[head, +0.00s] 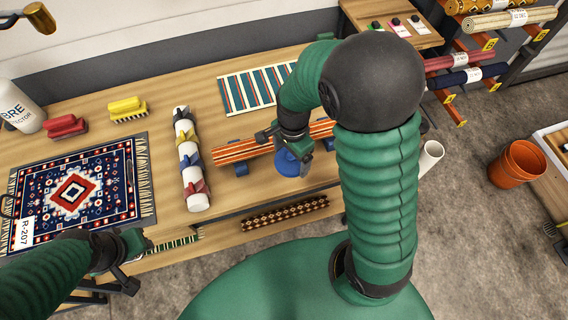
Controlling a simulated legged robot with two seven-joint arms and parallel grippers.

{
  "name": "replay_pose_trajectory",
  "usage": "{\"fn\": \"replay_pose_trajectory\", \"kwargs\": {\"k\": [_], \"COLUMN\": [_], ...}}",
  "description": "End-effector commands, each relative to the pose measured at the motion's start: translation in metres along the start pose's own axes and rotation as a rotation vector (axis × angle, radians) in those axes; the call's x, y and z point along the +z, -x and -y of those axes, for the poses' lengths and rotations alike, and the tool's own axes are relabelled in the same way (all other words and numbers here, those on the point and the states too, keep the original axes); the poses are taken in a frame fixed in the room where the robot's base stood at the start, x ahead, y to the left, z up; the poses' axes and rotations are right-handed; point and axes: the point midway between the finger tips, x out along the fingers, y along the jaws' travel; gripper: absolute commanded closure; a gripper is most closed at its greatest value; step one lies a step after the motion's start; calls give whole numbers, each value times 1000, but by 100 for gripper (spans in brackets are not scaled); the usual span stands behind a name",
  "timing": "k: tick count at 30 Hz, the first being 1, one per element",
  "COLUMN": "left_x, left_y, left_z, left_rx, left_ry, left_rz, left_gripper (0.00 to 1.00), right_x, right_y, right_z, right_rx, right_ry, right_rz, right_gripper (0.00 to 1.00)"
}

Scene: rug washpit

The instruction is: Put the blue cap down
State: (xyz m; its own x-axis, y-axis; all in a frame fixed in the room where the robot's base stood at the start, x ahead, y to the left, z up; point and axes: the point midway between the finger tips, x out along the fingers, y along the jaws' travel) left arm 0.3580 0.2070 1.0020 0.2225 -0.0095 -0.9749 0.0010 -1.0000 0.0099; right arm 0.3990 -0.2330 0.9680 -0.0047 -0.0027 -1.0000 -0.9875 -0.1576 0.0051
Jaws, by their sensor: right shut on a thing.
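The blue cap (288,164) is a round blue piece, partly covered by the fingers of my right gripper (293,148). My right gripper is shut on it, over the front part of the wooden table, beside an orange striped rolled rug (240,151). I cannot tell whether the cap touches anything below it. My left gripper (132,268) is at the lower left, near the table's front edge; its fingers are too small and dark to tell whether they are open.
A white tube with coloured clips (191,165) lies left of the rolled rug. A patterned rug (75,190) lies at left, and a striped mat (250,90) at the back. Red (66,126) and yellow (127,109) brushes are behind. Bare table shows between them.

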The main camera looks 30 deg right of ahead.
Motion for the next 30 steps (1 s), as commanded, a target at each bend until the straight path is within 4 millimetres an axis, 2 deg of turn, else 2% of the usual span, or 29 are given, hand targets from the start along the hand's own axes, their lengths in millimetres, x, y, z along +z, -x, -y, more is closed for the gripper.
{"fn": "replay_pose_trajectory", "kwargs": {"k": [1, 3, 12, 24, 25, 27, 30], "left_x": [1, 2, 2, 3, 3, 3, 3], "left_y": [-3, -5, -9, -11, -11, -10, -10], "left_z": [0, 0, 0, 0, 0, 0, 0], "left_rx": [0, 0, 0, 0, 0, 0, 0], "left_ry": [-1, -1, -1, -1, -1, -1, -1], "left_rz": [1, 1, 1, 0, 0, 0, 0], "left_gripper": [64, 64, 64, 64, 64, 64, 64], "right_x": [-2, -2, 2, 0, 0, 0, 0], "right_y": [-15, -31, -80, -88, -88, -88, -87], "right_z": [-2, -2, 2, 2, 2, 2, 2], "right_rx": [7, 8, 9, 5, 4, 4, 5], "right_ry": [-3, -4, -2, 0, 0, -1, -1], "right_rz": [2, 2, -2, -1, -1, -1, -1], "right_gripper": [52, 52, 52, 52, 11, 4, 4]}}
